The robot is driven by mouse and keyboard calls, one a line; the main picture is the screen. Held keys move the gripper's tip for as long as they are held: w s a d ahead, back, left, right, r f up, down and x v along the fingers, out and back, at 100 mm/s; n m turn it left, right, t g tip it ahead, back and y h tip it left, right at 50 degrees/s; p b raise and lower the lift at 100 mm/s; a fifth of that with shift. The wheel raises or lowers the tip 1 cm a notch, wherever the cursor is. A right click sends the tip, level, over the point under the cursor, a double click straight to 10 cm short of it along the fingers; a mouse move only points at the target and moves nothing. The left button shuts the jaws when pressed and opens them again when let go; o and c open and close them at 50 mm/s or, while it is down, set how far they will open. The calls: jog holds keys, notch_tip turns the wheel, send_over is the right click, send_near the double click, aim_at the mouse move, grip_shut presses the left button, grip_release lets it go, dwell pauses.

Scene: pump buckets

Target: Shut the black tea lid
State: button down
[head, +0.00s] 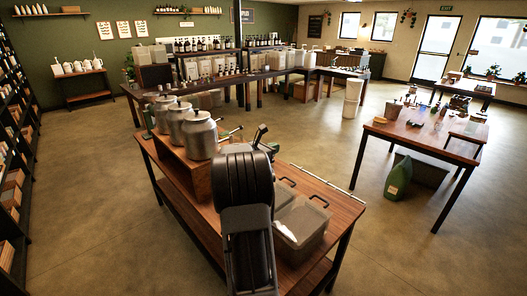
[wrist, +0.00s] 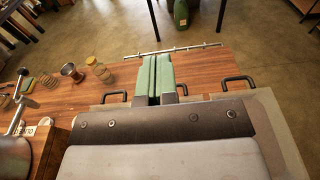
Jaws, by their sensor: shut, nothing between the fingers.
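My gripper (wrist: 158,60) shows in the wrist view as two green finger pads side by side, shut and empty, over the wooden bench. In the head view my arm hides it. Metal pump canisters (head: 200,135) stand on a wooden riser left of my arm; part of one canister (wrist: 14,155) shows at the wrist view's lower left. A clear bin (head: 300,230) sits right of my arm, with black handles on top. Black handles (wrist: 238,80) also show around my fingers in the wrist view.
The wooden bench (head: 343,205) has a metal rail along its far edge. Small jars (wrist: 98,69) and a metal cup (wrist: 71,72) stand left of my fingers. Open floor lies between.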

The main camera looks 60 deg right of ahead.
jog(key=s+d+f+y, duration=0.1)
jog(key=d+f, duration=0.3)
jog(key=f, duration=0.1)
jog(key=d+f+y, duration=0.2)
jog(key=d+f, duration=0.1)
jog(key=f, duration=0.3)
jog(key=s+d+f+t+y+b, duration=0.1)
jog(key=d+f, duration=0.3)
jog(key=f, duration=0.1)
jog(key=shift+s+d+f+y, duration=0.3)
jog(key=shift+s+d+f, duration=0.05)
jog(key=shift+f, duration=0.05)
jog(key=shift+d+f, duration=0.15)
jog(key=shift+f, duration=1)
jog(key=shift+f, duration=0.1)
notch_tip(320, 180, up, 14)
jog(key=d+p, duration=0.2)
jog(key=shift+s+d+p, duration=0.25)
jog(key=shift+s+p, duration=0.05)
